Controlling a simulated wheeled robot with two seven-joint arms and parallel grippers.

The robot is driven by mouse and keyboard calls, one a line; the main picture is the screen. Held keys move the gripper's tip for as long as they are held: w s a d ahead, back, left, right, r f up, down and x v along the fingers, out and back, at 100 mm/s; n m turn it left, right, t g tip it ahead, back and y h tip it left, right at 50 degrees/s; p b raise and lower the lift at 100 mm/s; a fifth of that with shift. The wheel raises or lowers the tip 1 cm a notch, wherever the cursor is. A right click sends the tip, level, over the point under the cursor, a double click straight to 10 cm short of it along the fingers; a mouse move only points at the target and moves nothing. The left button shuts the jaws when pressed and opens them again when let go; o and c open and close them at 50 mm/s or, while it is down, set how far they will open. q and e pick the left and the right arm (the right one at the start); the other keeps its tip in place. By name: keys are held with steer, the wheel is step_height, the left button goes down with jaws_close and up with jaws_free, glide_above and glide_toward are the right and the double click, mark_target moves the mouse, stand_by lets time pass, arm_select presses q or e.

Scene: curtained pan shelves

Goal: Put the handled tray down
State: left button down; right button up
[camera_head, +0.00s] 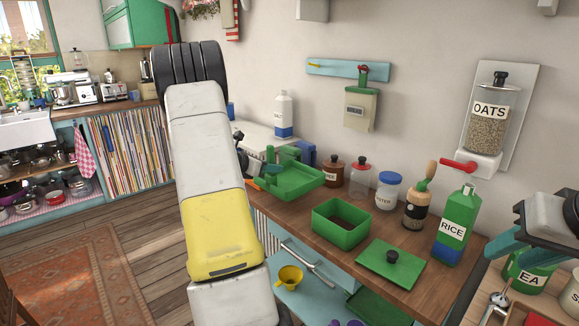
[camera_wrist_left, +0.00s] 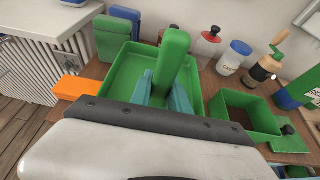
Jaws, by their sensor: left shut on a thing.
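The handled tray (camera_head: 298,184) is green and shallow, with an upright handle. In the head view it is at the left end of the wooden counter, beside my left arm. My left gripper (camera_head: 262,172) is shut on the handle; in the left wrist view its teal fingers (camera_wrist_left: 163,98) are on either side of the green handle (camera_wrist_left: 172,62). The tray looks roughly level; whether its underside touches the counter cannot be told. My right gripper (camera_head: 508,240) is at the right edge, with teal fingers partly in view, apart from the tray.
An open green box (camera_head: 341,238) and a green lid with dark knob (camera_head: 391,277) are right of the tray. Jars, a grinder (camera_head: 417,210) and a rice bottle (camera_head: 457,222) line the back. An orange block (camera_wrist_left: 80,88) is left of the tray. Bare wood shows before the jars.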

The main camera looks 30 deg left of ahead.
mark_target(268, 185)
stand_by(0.3)
arm_select(q)
steer(key=shift+f, duration=2.45)
steer(key=shift+f, duration=1.05)
steer(key=c, duration=1.2)
jaws_free()
steer(key=shift+o, duration=0.2)
steer(key=c, duration=0.4)
